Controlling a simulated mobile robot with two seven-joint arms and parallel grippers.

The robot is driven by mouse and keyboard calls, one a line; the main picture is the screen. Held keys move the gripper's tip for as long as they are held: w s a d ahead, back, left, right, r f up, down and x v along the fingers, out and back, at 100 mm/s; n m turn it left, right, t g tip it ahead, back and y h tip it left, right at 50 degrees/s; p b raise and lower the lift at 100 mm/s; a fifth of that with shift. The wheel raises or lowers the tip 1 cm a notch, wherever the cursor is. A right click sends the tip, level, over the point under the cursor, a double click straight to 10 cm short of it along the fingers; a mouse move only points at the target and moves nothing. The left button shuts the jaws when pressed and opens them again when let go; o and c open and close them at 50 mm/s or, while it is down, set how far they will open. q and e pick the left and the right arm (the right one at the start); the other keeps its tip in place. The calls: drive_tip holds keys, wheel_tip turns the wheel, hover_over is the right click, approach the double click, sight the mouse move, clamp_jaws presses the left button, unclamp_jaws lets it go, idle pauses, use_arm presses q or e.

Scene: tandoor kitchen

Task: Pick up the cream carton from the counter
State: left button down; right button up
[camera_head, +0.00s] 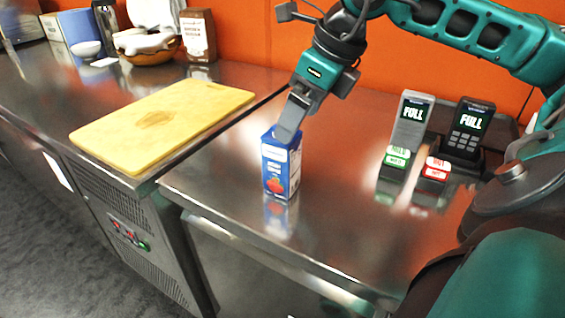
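The cream carton (281,168) is a small blue and white box with a red picture on its front. It stands upright on the steel counter (330,215), near the front left edge, with its reflection just below it. My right gripper (290,122) reaches down from above, and a grey finger overlaps the carton's top. The other finger is hidden, so I cannot tell whether the gripper is closed on the carton. My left gripper is not in view.
A wooden cutting board (165,120) lies on the counter to the left. Two devices with "FULL" screens (412,115) (468,125) stand at the right, with a green block (396,160) and a red block (434,172) in front. A bowl (150,48) and boxes stand at the back left.

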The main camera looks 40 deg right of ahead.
sight(282, 161)
drive_tip(key=shift+a+x, duration=0.15)
drive_tip(key=shift+x, duration=1.7)
drive_tip(key=shift+a+x, duration=0.15)
drive_tip(key=shift+x, duration=1.7)
drive_tip(key=shift+w+r, duration=0.1)
drive_tip(key=shift+w, duration=0.05)
drive_tip(key=shift+c, duration=0.4)
drive_tip(key=c, duration=1.2)
